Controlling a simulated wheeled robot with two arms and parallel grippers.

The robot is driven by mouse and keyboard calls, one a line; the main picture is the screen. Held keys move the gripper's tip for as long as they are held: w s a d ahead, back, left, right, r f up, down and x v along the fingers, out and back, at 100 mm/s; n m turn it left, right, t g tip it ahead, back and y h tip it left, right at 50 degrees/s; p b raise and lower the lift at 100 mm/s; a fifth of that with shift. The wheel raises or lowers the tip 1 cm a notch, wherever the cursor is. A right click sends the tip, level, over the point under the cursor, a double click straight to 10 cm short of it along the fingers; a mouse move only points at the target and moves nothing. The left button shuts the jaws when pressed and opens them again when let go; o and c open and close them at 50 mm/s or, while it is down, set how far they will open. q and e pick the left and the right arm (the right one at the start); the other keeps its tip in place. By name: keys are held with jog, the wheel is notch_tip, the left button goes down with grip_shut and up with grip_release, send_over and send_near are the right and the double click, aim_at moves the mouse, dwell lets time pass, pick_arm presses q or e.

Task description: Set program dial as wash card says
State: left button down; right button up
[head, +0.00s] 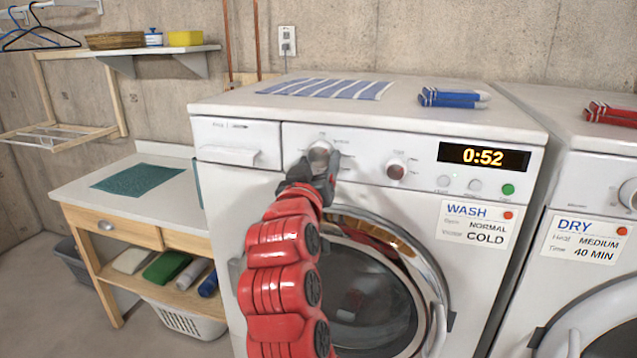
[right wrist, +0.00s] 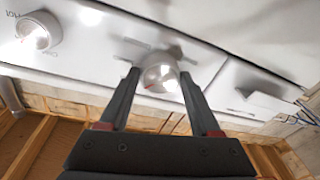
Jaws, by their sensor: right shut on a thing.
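The washer (head: 215,180) stands in front of me. Its silver program dial (head: 319,150) is on the left part of the control panel. My right gripper (head: 321,167) is shut on this dial. In the right wrist view its two dark fingers stand on either side of the program dial (right wrist: 160,77), which has a red mark. The lettering around the dial is too blurred to read. The wash card (head: 477,225) on the washer front reads WASH, NORMAL and COLD. My left gripper is not in view.
A second dial (head: 396,170) sits right of the program dial; it also shows in the right wrist view (right wrist: 35,32), near the word Hot. The display (head: 484,157) reads 0:52, above a green button (head: 508,189). The dryer (head: 573,190) with its dry card (head: 586,238) stands at right.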

jog(key=shift+m+b, duration=0.5)
jog(key=o, duration=1.4)
jog(key=shift+c, duration=0.2)
jog(key=b+v, duration=0.1)
jog(key=v, duration=1.6)
jog(key=shift+s+f, duration=0.15)
jog(key=shift+f, duration=0.05)
